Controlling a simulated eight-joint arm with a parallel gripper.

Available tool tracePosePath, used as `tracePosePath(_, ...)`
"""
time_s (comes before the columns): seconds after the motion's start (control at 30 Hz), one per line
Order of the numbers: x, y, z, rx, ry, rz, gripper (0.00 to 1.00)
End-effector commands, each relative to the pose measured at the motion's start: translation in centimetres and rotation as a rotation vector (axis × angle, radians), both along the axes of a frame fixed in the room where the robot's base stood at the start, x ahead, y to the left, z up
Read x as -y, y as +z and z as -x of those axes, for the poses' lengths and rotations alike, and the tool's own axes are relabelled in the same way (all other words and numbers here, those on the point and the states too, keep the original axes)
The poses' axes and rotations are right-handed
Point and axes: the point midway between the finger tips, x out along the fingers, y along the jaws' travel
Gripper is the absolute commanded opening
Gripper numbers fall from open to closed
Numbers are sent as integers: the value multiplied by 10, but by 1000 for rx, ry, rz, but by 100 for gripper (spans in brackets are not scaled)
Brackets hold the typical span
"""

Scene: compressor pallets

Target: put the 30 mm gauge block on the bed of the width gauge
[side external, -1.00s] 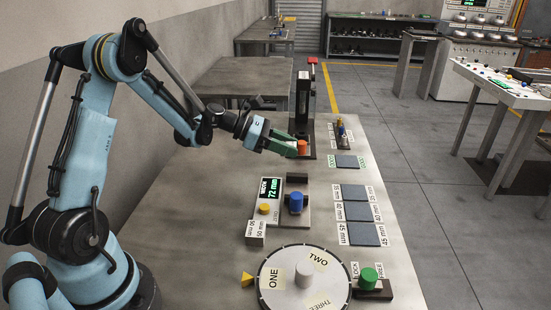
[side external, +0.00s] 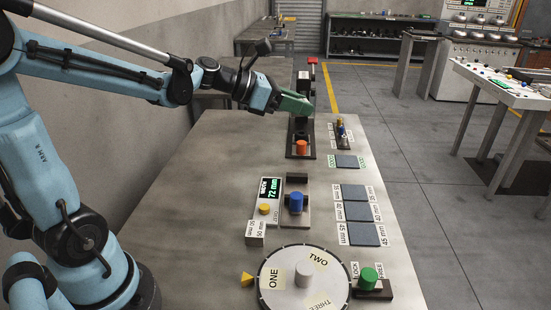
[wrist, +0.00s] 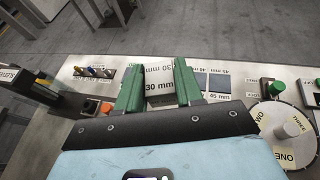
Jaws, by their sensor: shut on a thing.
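My gripper (side external: 296,103) is raised above the far part of the bench. In the wrist view its green fingers (wrist: 158,88) are shut on the 30 mm gauge block (wrist: 160,88), a pale block with "30 mm" on two faces. I cannot make the block out in the side view. The width gauge (side external: 270,188) stands nearer the camera, with a display reading 72 mm and a yellow ZERO button (side external: 264,209). Its bed (side external: 306,219) carries a blue round part (side external: 296,202) beside a dark upright stop (side external: 297,178). The gauge is hidden in the wrist view.
A numbered turntable (side external: 282,285) and a green knob (side external: 369,278) are at the front. A dark press (side external: 302,130) with an orange part stands below my gripper.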

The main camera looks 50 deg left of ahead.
Motion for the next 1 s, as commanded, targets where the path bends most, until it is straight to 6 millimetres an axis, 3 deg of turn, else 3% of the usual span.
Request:
tracePosePath(0.3,18,41,35,1,114,1,0)
tracePosePath(0.6,26,61,62,2,194,-1,0)
tracePosePath(0.83,26,61,66,0,204,2,0)
tracePosePath(1.0,18,42,54,0,164,2,0)
